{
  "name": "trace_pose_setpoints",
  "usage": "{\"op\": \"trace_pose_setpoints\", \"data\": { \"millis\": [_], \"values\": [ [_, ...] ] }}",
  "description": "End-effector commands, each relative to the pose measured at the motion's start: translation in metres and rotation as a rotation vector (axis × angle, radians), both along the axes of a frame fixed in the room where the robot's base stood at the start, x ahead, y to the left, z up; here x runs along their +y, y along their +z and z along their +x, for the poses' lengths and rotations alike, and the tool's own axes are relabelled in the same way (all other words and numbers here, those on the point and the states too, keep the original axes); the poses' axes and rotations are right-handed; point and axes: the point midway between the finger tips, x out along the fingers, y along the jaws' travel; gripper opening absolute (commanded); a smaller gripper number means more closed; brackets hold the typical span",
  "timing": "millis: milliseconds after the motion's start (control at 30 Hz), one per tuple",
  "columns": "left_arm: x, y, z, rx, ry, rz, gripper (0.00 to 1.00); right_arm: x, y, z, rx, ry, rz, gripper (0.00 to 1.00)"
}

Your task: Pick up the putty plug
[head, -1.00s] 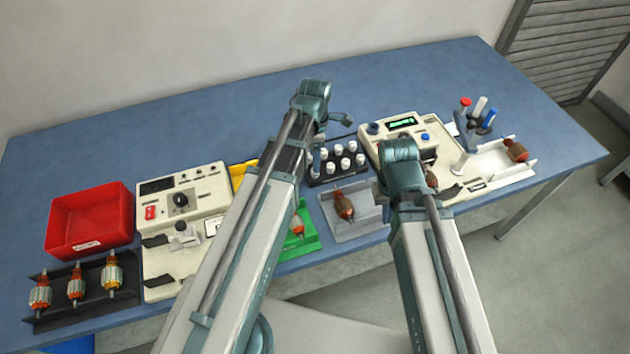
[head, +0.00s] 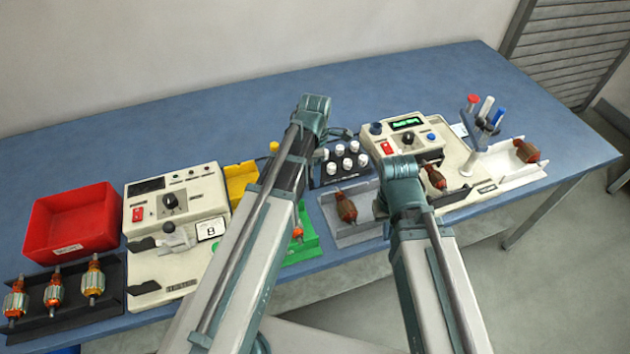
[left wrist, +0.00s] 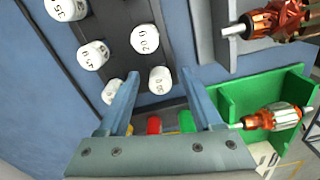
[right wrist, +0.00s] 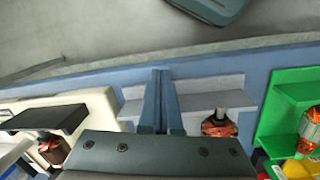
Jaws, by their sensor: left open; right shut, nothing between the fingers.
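I cannot tell for certain which thing is the putty plug. White-topped, numbered plugs stand in a black rack (head: 325,176) in the head view; several show in the left wrist view, one (left wrist: 159,79) between my left fingertips in the picture. A red piece (left wrist: 153,125) and yellow pieces show behind the base of these fingers, partly hidden. My left gripper (left wrist: 160,74) is open and empty over the rack's end; its arm hides it in the head view. My right gripper (right wrist: 160,71) is shut and empty, over the front edge of the grey cradle (right wrist: 232,85).
An armature (head: 346,207) lies in the grey cradle, and another in the green holder (left wrist: 236,97). A yellow bin (head: 238,178), red bin (head: 108,208) and two cream machines (head: 205,180) (head: 455,160) flank my arms. The table's back (head: 200,115) is clear.

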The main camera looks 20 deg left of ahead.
Motion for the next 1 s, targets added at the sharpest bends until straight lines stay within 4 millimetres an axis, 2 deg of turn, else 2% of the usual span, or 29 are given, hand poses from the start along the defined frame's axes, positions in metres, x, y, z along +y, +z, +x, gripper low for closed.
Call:
{"op": "trace_pose_setpoints", "data": {
  "millis": [200, 567, 833, 1000],
  "values": [
    [0.0, 0.0007, -0.0001, 0.0, 0.0, 0.0, 0.65, -0.0001, 0.0007, 0.0, 0.0, 0.0, 0.0, 0.0],
    [0.0, 0.0007, -0.0001, 0.0, 0.0, 0.0, 0.0, -0.0001, 0.0007, 0.0, 0.0, 0.0, 0.0, 0.0],
    [0.0, 0.0015, -0.0001, 0.0, 0.0, 0.0, 0.0, 0.0, 0.0015, 0.0, 0.0, 0.0, 0.0, 0.0],
    [0.0, 0.009, 0.0, 0.0, 0.0, 0.0, 0.0, 0.0001, 0.0089, 0.0, 0.0, 0.0, 0.0, 0.0]
  ]
}}
